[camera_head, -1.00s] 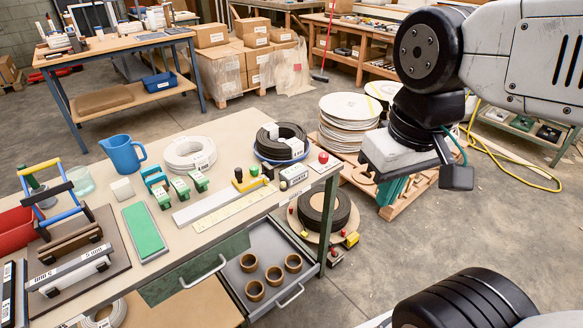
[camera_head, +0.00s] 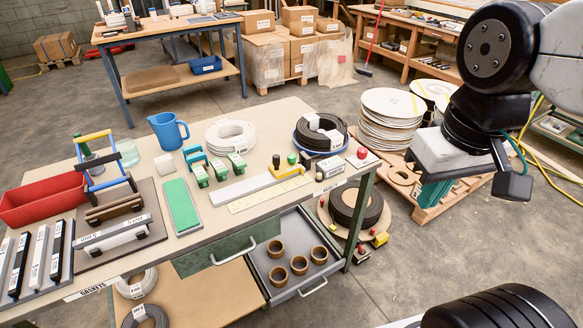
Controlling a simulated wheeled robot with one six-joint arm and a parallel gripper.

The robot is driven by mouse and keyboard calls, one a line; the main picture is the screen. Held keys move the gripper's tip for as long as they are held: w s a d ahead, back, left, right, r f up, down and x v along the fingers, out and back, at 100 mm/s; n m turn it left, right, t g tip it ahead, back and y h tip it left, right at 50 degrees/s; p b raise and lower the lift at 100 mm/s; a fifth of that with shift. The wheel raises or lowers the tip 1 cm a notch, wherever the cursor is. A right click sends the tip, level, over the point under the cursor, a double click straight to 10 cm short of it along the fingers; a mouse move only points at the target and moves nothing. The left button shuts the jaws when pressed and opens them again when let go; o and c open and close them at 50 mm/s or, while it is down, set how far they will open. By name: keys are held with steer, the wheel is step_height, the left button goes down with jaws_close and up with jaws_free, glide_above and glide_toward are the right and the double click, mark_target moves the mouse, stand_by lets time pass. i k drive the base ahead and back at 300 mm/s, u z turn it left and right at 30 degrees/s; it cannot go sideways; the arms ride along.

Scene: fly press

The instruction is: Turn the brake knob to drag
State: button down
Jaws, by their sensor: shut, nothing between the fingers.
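A black coil (camera_head: 371,207) lies on a brown round reel base (camera_head: 333,223) on the floor, beside the right end of the workbench. A yellow block (camera_head: 381,239) and small red-topped parts (camera_head: 360,250) sit at its front right edge. The brake knob may be one of these; they are too small to tell, and no drag mark can be read. My gripper (camera_head: 432,197), with teal fingers, is shut and empty. It hangs in the air to the right of the reel in the picture, apart from it, in front of the pallet.
The workbench (camera_head: 250,209) holds a blue jug (camera_head: 168,131), coils and tools. Its open drawer (camera_head: 284,245) with brown rings juts out left of the reel. A pallet (camera_head: 425,213) with stacked discs stands behind my gripper. The floor in front is clear.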

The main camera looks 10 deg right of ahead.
mark_target(362, 152)
steer(key=k, duration=1.25)
steer(key=z, duration=0.6)
steer(key=i, duration=1.85)
steer(key=u, duration=0.6)
